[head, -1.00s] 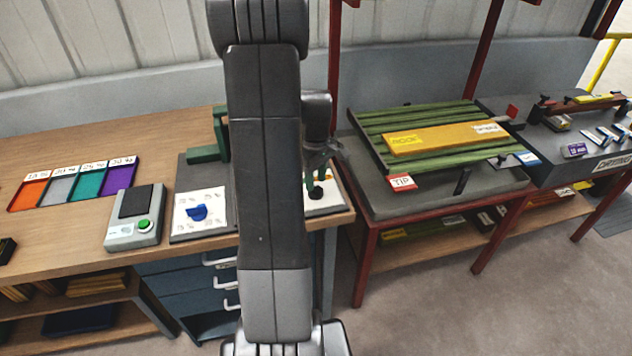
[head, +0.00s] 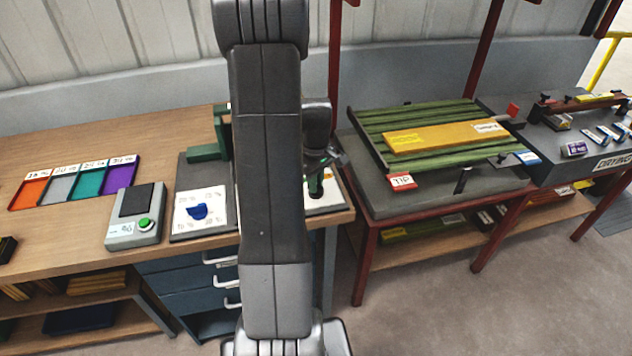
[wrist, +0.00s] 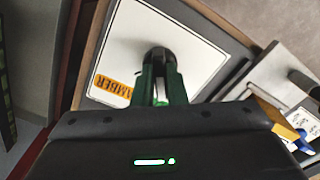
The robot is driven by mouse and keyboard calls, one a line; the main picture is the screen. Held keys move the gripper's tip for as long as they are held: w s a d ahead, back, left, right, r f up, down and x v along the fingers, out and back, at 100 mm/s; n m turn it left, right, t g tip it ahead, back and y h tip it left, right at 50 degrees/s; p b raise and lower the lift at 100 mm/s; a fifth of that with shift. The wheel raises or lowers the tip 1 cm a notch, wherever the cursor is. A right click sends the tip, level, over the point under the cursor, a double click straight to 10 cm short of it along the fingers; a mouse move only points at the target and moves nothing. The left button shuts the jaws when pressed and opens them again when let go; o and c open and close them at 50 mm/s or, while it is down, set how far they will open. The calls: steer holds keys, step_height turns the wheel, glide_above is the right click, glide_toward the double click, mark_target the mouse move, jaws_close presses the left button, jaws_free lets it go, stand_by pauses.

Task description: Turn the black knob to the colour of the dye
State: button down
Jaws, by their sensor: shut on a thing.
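The black knob (wrist: 160,56) stands on a white dial plate (wrist: 196,42) with an orange AMBER label (wrist: 113,87) beside it in the wrist view. My gripper (wrist: 160,75) has green fingers, and they are shut on the knob. In the head view my gripper (head: 318,186) is low over the white plate (head: 326,206) at the right end of the wooden bench. My arm hides much of that plate there, and its other markings cannot be read. I cannot make out which thing is the dye.
Orange, grey, teal and purple trays (head: 76,186) lie on the bench's left. A grey device (head: 136,230) with a green button and a plate with a blue part (head: 197,212) stand nearer. A red-framed table (head: 370,212) with a green slatted rack (head: 372,119) is to the right.

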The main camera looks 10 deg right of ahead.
steer(key=shift+m, duration=0.3)
steer(key=m+b, duration=0.1)
steer(key=m, duration=0.2)
steer(key=m+b, duration=0.1)
steer(key=m, duration=0.2)
steer(key=shift+m, duration=0.3)
steer(key=m, duration=0.6)
steer(key=shift+b, duration=0.4)
steer(key=shift+m, duration=0.4)
steer(key=c, duration=1.5)
jaws_free()
steer(key=shift+o, duration=0.2)
step_height(320, 180, up, 14)
